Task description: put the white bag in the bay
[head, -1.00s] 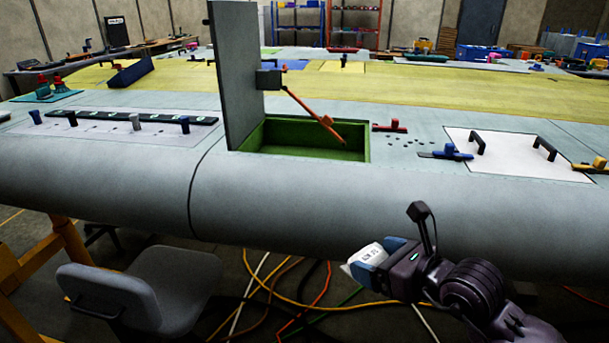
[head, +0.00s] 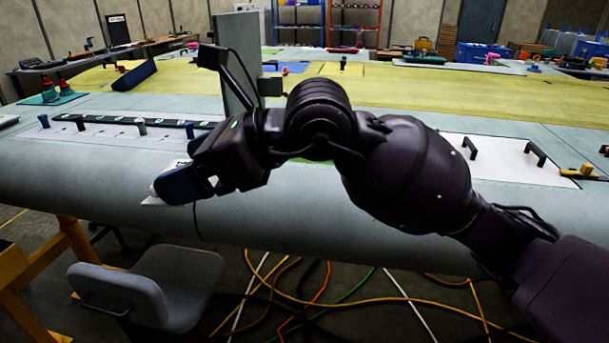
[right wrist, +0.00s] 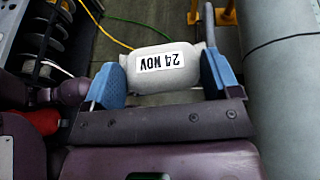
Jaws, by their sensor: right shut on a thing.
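The white bag (head: 152,201) is held in my right gripper (head: 174,184), in front of the wing's rounded front edge, left of the bay. In the right wrist view the bag (right wrist: 185,82) sits between the two blue fingers, with a "24 NOV" label facing the camera. The bay is mostly hidden behind my right arm; only a sliver of its green (head: 316,162) shows below the arm. Its raised grey lid (head: 240,50) stands upright, partly covered by my gripper. My left gripper is not in view.
The grey wing (head: 90,185) spans the view. A black strip with knobs (head: 110,122) lies on its left part, and a white panel with black handles (head: 500,160) on its right. A grey chair (head: 150,285) and loose cables (head: 330,300) are below.

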